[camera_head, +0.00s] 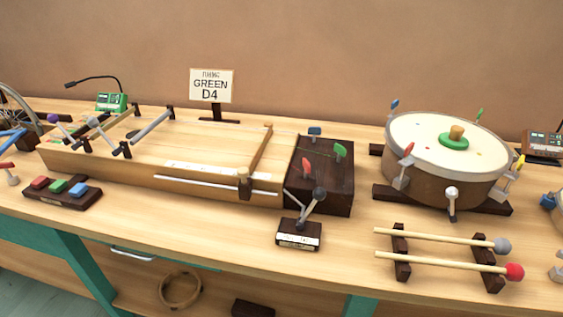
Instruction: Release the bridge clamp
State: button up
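A long wooden zither-like box (190,146) lies on the bench at left and centre. Near its front right corner is a brown peg-like block (244,183), by a pale rail (200,184) along the front side. A small dark base with a white label (299,238) stands in front of the dark wooden block, and a grey lever with a dark ball knob (319,194) rises from it, tilted right. I cannot tell for sure which of these is the bridge clamp. Grey bars on dark posts (152,127) stand at the box's left end. My gripper is not in view.
A dark block with coloured tuning keys (322,180) adjoins the box. A drum (440,165) stands at right, with two mallets on a rack (402,255) before it. A sign reading GREEN D4 (212,86) stands behind. A coloured button pad (62,191) lies at front left.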

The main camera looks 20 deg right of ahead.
aim_at(319, 192)
jog(key=k+l+z, duration=0.1)
jog(key=z, duration=0.3)
jog(key=k+l+z, duration=0.1)
jog(key=z, duration=0.25)
jog(key=k+l+z, duration=0.1)
jog(key=l+z, duration=0.4)
jog(key=z, duration=0.25)
jog(key=k, duration=0.05)
